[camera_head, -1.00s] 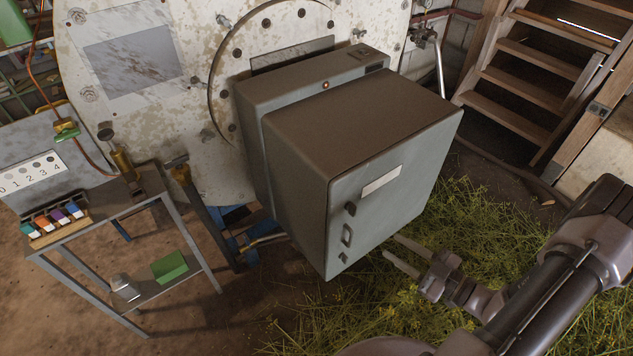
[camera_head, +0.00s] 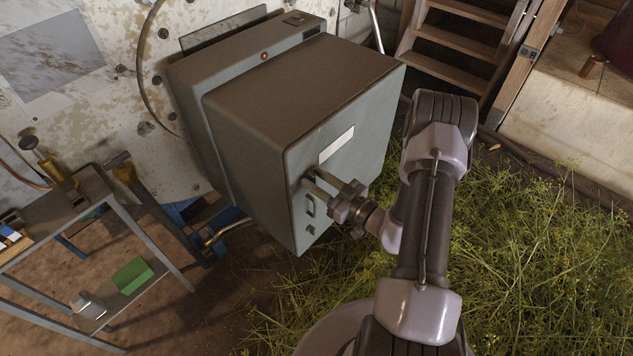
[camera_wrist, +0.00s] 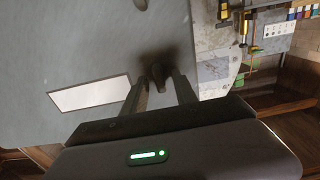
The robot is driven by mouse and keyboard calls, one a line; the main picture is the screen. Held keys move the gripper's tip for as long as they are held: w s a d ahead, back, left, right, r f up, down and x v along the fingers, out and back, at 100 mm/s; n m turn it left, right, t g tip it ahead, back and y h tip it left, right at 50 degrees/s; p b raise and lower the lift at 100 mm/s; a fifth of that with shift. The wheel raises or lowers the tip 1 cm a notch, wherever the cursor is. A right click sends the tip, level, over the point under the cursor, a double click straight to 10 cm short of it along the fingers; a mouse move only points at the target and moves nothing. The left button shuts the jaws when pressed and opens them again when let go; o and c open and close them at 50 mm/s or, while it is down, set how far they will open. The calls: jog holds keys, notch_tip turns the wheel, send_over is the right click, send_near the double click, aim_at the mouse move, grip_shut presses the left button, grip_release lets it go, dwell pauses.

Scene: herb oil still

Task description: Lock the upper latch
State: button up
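The grey cabinet (camera_head: 300,150) has a door with a white label plate (camera_head: 337,144). Along the door's left edge are the upper latch, a handle (camera_head: 310,206) and a lower latch (camera_head: 311,230). My gripper (camera_head: 311,178) is at the upper latch, and its fingers largely cover it in the head view. In the wrist view the dark upper latch (camera_wrist: 158,76) lies between the two parted fingertips of my gripper (camera_wrist: 161,82). I cannot tell whether either finger touches it. The label plate also shows in the wrist view (camera_wrist: 90,93).
A metal side table (camera_head: 95,195) with a green box (camera_head: 132,275) on its lower shelf stands left. Cut herbs (camera_head: 500,240) cover the floor at right. Wooden stairs (camera_head: 455,45) stand behind. The door's front is otherwise clear.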

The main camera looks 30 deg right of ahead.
jog(key=shift+w, duration=0.1)
grip_shut()
jog(key=shift+n, duration=0.3)
jog(key=n+p, duration=0.1)
jog(key=n, duration=0.2)
jog(key=shift+a+p, duration=0.1)
jog(key=shift+p, duration=0.2)
jog(key=n+p, duration=0.1)
jog(key=n, duration=0.4)
jog(key=shift+a+n, duration=0.1)
jog(key=shift+n, duration=0.2)
jog(key=n, duration=0.4)
jog(key=shift+f, duration=0.15)
jog(key=n, duration=0.5)
